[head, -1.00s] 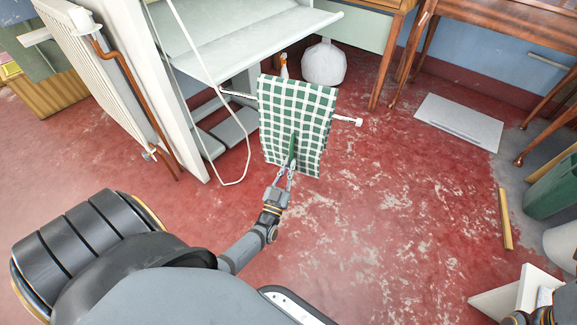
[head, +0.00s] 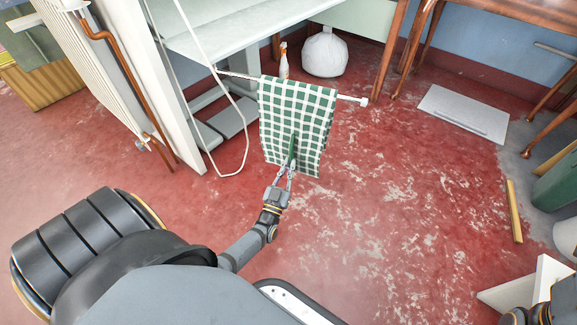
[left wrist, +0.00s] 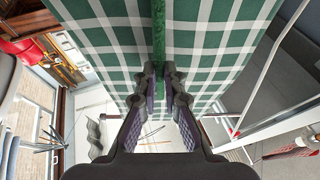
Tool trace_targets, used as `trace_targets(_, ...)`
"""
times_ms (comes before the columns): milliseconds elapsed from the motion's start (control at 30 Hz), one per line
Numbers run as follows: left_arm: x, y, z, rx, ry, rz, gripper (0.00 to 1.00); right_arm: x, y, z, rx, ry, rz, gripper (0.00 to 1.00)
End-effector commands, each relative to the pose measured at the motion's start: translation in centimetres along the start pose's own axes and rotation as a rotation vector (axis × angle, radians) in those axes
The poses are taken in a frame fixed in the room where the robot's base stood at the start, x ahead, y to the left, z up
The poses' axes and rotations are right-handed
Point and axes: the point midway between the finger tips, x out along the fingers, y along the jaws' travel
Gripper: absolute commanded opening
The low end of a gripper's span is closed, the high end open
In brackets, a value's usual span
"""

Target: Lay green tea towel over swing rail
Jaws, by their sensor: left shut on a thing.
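The green tea towel (head: 297,115), checked with white, hangs spread out with its top edge level with the white swing rail (head: 352,98). The rail shows on both sides of the towel, and its middle is hidden by the cloth. I cannot tell whether the towel rests on the rail or hangs just in front of it. My left gripper (head: 291,170) is shut on a pinched fold at the towel's lower middle. In the left wrist view the fold (left wrist: 159,40) runs between the fingers (left wrist: 160,80). Dark parts of my right arm show at the bottom right corner; its fingers are unclear.
The white ironer (head: 235,45) stands behind and left of the rail, with a white looped bar (head: 245,150) beside the towel. A bottle (head: 283,62) and white bag (head: 325,56) stand behind. A radiator (head: 85,75) is at left.

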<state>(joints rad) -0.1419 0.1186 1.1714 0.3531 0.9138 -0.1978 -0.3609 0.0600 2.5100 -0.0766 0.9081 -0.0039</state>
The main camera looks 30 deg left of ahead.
Motion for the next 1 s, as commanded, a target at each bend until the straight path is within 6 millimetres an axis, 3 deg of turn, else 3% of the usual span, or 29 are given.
trace_targets(600, -0.28, 0.01, 0.77, 0.0, 0.001, 0.0, 0.0, -0.72, -0.09, 0.07, 0.0, -0.001, 0.0, 0.0)
trace_targets(633, -0.25, 0.0, 0.69, 0.0, 0.001, 0.0, 0.11, -0.65, -0.08, 0.06, 0.0, -0.001, 0.0, 0.0)
trace_targets(800, -0.24, 0.0, 0.67, 0.0, 0.001, 0.0, 0.34, -0.61, -0.08, 0.06, 0.0, -0.001, 0.0, 0.0)
trace_targets(1000, -0.25, 0.0, 0.68, 0.0, 0.0, 0.0, 0.35, -0.61, -0.08, 0.06, 0.0, -0.001, -0.001, 0.0)
